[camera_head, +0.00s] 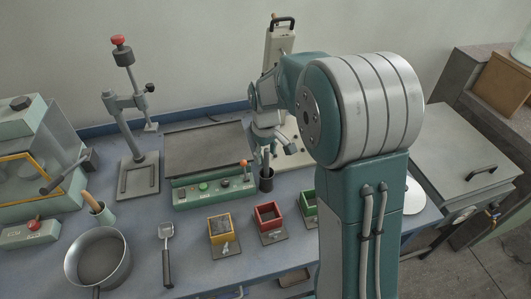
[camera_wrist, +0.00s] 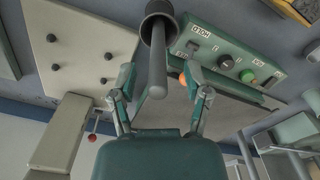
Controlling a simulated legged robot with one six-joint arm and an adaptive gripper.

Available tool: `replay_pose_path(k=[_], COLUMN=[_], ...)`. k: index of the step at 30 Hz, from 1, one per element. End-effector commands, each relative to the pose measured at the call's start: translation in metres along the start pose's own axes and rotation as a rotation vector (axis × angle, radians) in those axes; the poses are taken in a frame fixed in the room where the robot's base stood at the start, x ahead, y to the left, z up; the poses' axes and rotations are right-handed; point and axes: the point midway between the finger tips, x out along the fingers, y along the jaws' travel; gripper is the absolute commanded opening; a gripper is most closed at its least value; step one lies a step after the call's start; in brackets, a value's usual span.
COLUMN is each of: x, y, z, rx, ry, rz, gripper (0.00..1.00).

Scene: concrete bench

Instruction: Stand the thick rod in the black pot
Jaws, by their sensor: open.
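The black pot (camera_head: 266,183) stands on the bench just right of the green control box; it also shows at the top of the wrist view (camera_wrist: 150,10). The thick grey rod (camera_head: 265,158) stands in the pot with its upper part sticking out. In the wrist view the rod (camera_wrist: 157,80) runs from the pot mouth towards the camera, between my fingers. My gripper (camera_wrist: 158,66) is open, one finger on each side of the rod, with visible gaps. In the head view my gripper (camera_head: 277,147) is just above the pot, partly hidden by my arm.
The green control box (camera_head: 212,191) with buttons and a lever is close beside the pot. Yellow (camera_head: 221,231), red (camera_head: 268,217) and green (camera_head: 308,203) square trays stand in front. A lever press (camera_head: 138,170) stands behind.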

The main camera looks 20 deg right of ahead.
Motion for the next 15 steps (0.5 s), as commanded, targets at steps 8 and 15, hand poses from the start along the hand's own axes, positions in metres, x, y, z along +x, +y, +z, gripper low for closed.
replay_pose_path(k=[8, 15], x=[-0.016, -0.066], y=[0.0, 0.0], z=[-0.001, -0.002], rx=[0.0, 0.0], ry=[0.002, 0.004], rz=[0.001, 0.003], gripper=[0.62, 0.62])
